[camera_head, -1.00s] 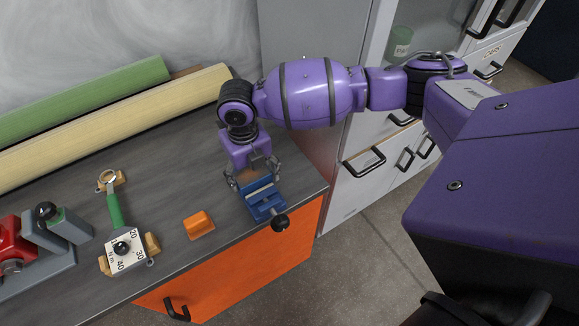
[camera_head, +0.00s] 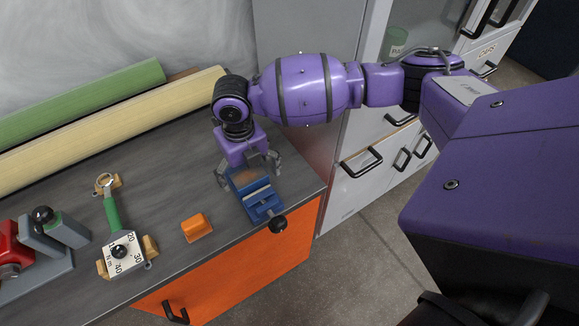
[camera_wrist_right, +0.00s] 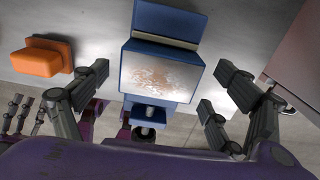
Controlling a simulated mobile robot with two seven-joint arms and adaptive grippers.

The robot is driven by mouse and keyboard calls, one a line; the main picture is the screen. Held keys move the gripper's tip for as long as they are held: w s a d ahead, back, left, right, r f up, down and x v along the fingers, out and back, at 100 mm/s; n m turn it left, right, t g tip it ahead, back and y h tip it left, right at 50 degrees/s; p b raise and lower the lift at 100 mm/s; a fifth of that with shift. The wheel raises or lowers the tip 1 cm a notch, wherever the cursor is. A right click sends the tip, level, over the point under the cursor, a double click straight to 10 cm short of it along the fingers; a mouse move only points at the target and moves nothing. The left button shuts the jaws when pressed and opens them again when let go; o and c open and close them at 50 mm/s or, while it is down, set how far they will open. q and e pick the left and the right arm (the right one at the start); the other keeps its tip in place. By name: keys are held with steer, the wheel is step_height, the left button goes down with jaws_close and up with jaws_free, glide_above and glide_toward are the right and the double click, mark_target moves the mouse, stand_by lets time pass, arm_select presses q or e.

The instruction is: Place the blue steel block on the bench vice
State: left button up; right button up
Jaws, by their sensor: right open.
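The blue steel block (camera_head: 246,179) has a worn, rust-brown top and sits on the blue bench vice (camera_head: 264,207) at the bench's right end. The wrist view shows the block (camera_wrist_right: 163,72) large, with parts of the vice (camera_wrist_right: 166,22) above and below it. My right gripper (camera_head: 250,172) is open, pointing down over the block. In the wrist view its fingers (camera_wrist_right: 160,98) stand on either side of the block, with gaps. The block's underside contact is hidden. Finger-like grey links (camera_wrist_right: 28,115) at the wrist view's left edge look like my left gripper; its jaw state is unclear.
An orange block (camera_head: 197,227) lies left of the vice. A green-handled torque tool (camera_head: 115,214) and a red and grey device (camera_head: 40,245) stand farther left. Long green and cream rolls (camera_head: 110,118) line the bench's back. A grey cabinet stands right.

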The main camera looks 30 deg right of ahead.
mark_target(248, 175)
step_height(248, 175, up, 11)
stand_by(0.3)
steer(key=shift+f, duration=0.1)
